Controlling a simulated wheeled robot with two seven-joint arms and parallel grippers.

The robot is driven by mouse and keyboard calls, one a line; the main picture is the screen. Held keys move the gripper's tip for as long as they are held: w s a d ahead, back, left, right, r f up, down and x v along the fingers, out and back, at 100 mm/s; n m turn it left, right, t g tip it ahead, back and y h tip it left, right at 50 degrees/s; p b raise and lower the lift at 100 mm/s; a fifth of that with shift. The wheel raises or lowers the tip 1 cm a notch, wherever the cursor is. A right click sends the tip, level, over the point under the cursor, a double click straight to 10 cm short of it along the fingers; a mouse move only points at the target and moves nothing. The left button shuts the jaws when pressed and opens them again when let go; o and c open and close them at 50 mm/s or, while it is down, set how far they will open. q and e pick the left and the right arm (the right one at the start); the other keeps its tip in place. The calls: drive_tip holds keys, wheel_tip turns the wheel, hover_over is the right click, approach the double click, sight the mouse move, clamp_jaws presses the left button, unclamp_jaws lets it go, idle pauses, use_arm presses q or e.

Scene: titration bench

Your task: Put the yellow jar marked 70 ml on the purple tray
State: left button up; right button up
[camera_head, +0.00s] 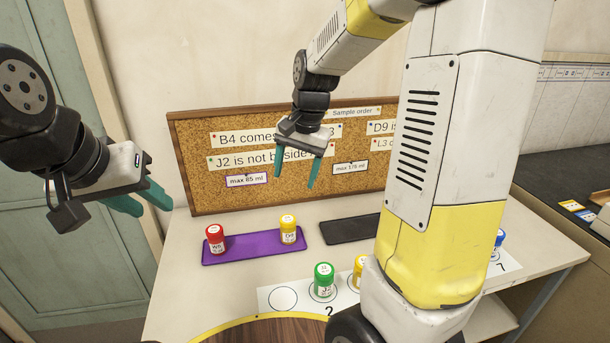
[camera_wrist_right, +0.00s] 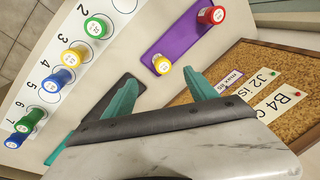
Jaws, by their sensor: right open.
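A yellow jar (camera_head: 288,229) stands upright at the right end of the purple tray (camera_head: 255,246); in the wrist view this jar (camera_wrist_right: 162,65) is at the tray's near end. A second yellow jar (camera_head: 360,271) stands on the numbered strip, partly behind my arm; it shows clearly in the wrist view (camera_wrist_right: 75,57). The volume marks on both are too small to read. My right gripper (camera_head: 296,180) is open and empty, above the back of the table, in front of the board. My left gripper (camera_head: 142,203) is open and empty at the left, off the tray.
A red jar (camera_head: 215,238) stands on the purple tray's left end. A black tray (camera_head: 350,229) lies to the right. The numbered strip (camera_head: 270,300) holds green jars, such as one (camera_head: 323,281), and blue jars (camera_wrist_right: 61,79). The corkboard (camera_head: 240,195) stands behind.

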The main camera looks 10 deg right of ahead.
drive_tip(key=s+r+n+t, duration=0.2)
drive_tip(key=s+r+n, duration=0.1)
drive_tip(key=s, duration=0.6)
drive_tip(key=s+d+r+n+t, duration=0.1)
drive_tip(key=s+r+n+t, duration=0.1)
drive_tip(key=s+r, duration=0.3)
drive_tip(key=s+n, duration=0.1)
drive_tip(key=s, duration=0.2)
drive_tip(key=shift+s+d+r+n+y, duration=0.2)
drive_tip(key=shift+s+n+y, duration=0.1)
drive_tip(key=shift+s, duration=0.1)
